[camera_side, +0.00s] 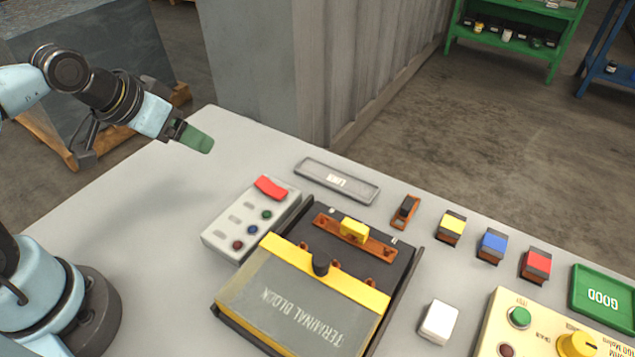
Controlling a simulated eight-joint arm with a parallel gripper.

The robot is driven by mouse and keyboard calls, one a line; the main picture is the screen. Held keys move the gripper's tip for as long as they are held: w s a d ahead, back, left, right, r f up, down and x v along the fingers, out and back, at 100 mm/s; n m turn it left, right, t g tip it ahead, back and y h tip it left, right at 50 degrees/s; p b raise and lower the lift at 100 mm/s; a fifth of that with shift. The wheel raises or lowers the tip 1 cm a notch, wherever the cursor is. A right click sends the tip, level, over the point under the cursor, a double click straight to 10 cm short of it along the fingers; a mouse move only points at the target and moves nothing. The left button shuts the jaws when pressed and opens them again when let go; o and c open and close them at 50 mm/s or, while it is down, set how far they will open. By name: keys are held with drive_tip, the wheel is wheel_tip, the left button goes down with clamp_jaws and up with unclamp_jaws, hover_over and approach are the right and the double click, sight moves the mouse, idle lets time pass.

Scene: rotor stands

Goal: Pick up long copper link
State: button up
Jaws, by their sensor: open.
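The long copper link (375,245) is a flat copper-coloured bar lying across the dark upper part of the terminal block (283,303). A yellow grip block (354,230) sits at its middle. My gripper (197,138) is in the air at the upper left, well to the left of the link and above the table. It is open, with one green fingertip showing clearly and nothing visible in it. The terminal block's grey, lettered cover with a yellow edge and black knob lies in front of the link.
A grey control box (252,218) with a red switch stands left of the block. An empty grey tray (337,181) lies behind it. A short copper piece (405,212), several coloured blocks, a green GOOD tray (604,298), and a yellow panel (545,325) are right. The left tabletop is clear.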

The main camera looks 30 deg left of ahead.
drive_tip(key=w+d+r+g+h, duration=0.1)
drive_tip(key=w+d+r+g, duration=0.1)
drive_tip(key=w+d+r, duration=0.3)
drive_tip(key=g+y, duration=0.1)
drive_tip(key=g, duration=0.4)
hover_over(356, 224)
wheel_tip(356, 224, down, 4)
wheel_tip(356, 224, down, 12)
drive_tip(key=shift+r, duration=0.15)
drive_tip(key=c, duration=1.2)
drive_tip(key=shift+r, duration=0.1)
